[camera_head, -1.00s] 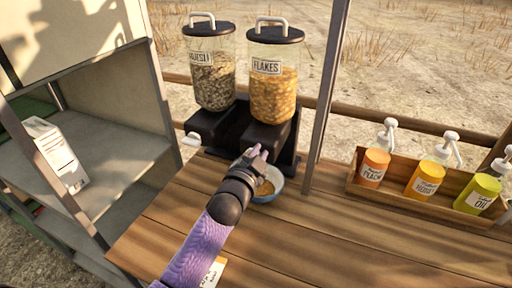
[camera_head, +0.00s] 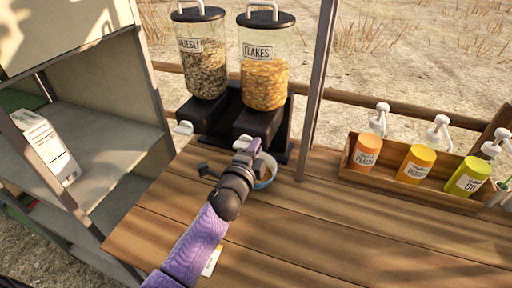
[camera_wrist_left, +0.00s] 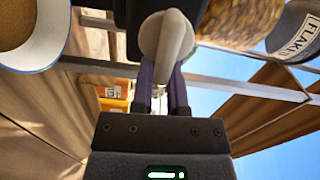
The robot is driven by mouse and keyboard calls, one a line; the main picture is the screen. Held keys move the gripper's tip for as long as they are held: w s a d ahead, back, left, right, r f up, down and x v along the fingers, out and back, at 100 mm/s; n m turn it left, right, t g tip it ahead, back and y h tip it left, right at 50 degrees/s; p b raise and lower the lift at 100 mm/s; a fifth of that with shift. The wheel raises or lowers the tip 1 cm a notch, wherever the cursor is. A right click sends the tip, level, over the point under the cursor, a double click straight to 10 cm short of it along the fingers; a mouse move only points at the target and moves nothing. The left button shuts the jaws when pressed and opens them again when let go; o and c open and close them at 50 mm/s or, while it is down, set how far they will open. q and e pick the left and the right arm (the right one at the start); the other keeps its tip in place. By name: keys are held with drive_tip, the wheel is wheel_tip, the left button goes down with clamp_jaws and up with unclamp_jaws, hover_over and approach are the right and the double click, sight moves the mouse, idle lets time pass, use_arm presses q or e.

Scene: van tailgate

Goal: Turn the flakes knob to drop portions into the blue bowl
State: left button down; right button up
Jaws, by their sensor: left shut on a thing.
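The flakes dispenser (camera_head: 264,82) stands on a black base beside the muesli dispenser (camera_head: 203,70). Its clear jar holds golden flakes. My left gripper (camera_head: 252,150) is at the front of the flakes base. In the left wrist view its two fingers (camera_wrist_left: 160,95) are shut on the pale flakes knob (camera_wrist_left: 168,38). The blue bowl (camera_head: 268,178) sits on the table below the flakes outlet, partly hidden behind my gripper. In the left wrist view the bowl (camera_wrist_left: 62,35) shows at the upper left, with tan contents. My right gripper is not in view.
A wooden tray (camera_head: 400,180) with peach, honey and oil pump bottles stands at the right. A metal post (camera_head: 316,95) rises right of the dispensers. Grey shelves (camera_head: 110,140) stand at the left. The front table is mostly clear.

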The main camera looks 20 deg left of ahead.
use_arm(q)
drive_tip(key=shift+a+f+m, duration=0.1)
drive_tip(key=shift+a+m, duration=0.1)
drive_tip(key=shift+m, duration=0.2)
drive_tip(key=c, duration=0.8)
unclamp_jaws()
drive_tip(key=shift+o, duration=0.8)
drive_tip(key=shift+a, duration=0.25)
drive_tip(key=shift+d, duration=0.15)
drive_tip(key=shift+s, duration=0.2)
drive_tip(key=s+p, duration=0.1)
drive_tip(key=s, duration=0.8)
drive_tip(key=shift+s+d, duration=0.25)
drive_tip(key=shift+d, duration=0.05)
